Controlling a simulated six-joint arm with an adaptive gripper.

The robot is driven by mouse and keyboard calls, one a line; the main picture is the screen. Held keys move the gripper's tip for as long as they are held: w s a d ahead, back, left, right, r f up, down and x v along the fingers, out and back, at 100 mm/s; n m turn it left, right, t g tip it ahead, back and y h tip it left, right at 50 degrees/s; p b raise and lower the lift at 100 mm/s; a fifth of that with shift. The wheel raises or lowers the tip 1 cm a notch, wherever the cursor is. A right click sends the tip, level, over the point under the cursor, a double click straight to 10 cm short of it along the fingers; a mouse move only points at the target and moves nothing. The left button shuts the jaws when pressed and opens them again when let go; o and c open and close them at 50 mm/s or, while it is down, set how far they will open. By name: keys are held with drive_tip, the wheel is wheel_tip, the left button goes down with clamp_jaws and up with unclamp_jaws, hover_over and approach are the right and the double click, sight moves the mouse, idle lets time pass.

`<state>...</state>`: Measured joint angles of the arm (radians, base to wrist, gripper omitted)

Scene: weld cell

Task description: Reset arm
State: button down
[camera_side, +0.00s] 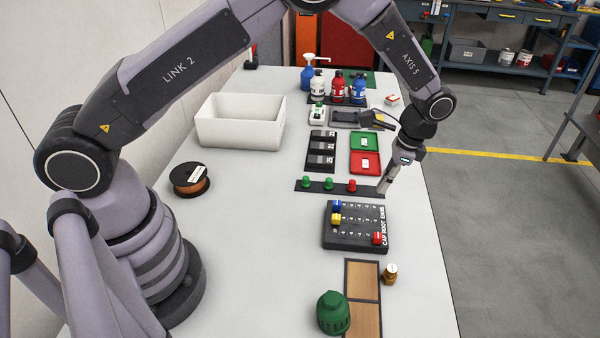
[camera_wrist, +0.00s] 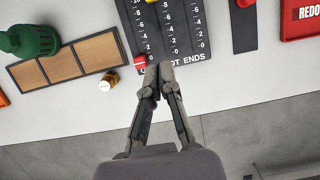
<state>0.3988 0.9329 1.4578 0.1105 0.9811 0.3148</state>
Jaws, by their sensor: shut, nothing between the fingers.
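My gripper (camera_side: 384,186) is shut and empty. In the side view it points down at the right end of a black strip (camera_side: 340,188) that bears two green knobs and a red one. I cannot tell whether the fingertips touch the strip. In the wrist view the shut fingertips (camera_wrist: 159,68) appear over the lower edge of the black slider board (camera_wrist: 190,52). That board (camera_side: 356,243) carries blue, yellow and red sliders; the red slider (camera_wrist: 140,62) lies just left of the fingertips.
A wooden tray (camera_side: 348,290), a green domed object (camera_side: 333,313) and a small brown bottle (camera_side: 390,273) stand at the front. Green (camera_side: 365,141) and red (camera_side: 366,163) trays, several bottles and a white bin (camera_side: 240,136) stand farther back. The table's left middle is clear around a wire spool (camera_side: 190,179).

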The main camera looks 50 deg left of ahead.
drive_tip(key=s+a+r+n+t+h, duration=0.1)
drive_tip(key=s+a+r, duration=0.2)
drive_tip(key=r, duration=0.4)
drive_tip(key=s+a+r+n+t, duration=0.1)
drive_tip(key=s+a+r+n, duration=0.15)
drive_tip(key=r, duration=0.55)
drive_tip(key=s+a+r+n+t+h, duration=0.1)
drive_tip(key=s+a+r, duration=0.1)
drive_tip(key=a+r, duration=0.35)
drive_tip(key=s+a+r+n+t, duration=0.1)
drive_tip(key=s+a+r, duration=0.1)
drive_tip(key=s, duration=0.5)
drive_tip(key=s+a+r+n+t, duration=0.2)
drive_tip(key=s, duration=0.5)
drive_tip(key=s+a+r+n+t, duration=0.1)
drive_tip(key=s+a+r, duration=0.1)
drive_tip(key=s, duration=0.6)
drive_tip(key=shift+r+t, duration=0.3)
drive_tip(key=shift+r, duration=0.2)
drive_tip(key=shift+w+n, duration=0.1)
drive_tip(key=shift+n, duration=0.15)
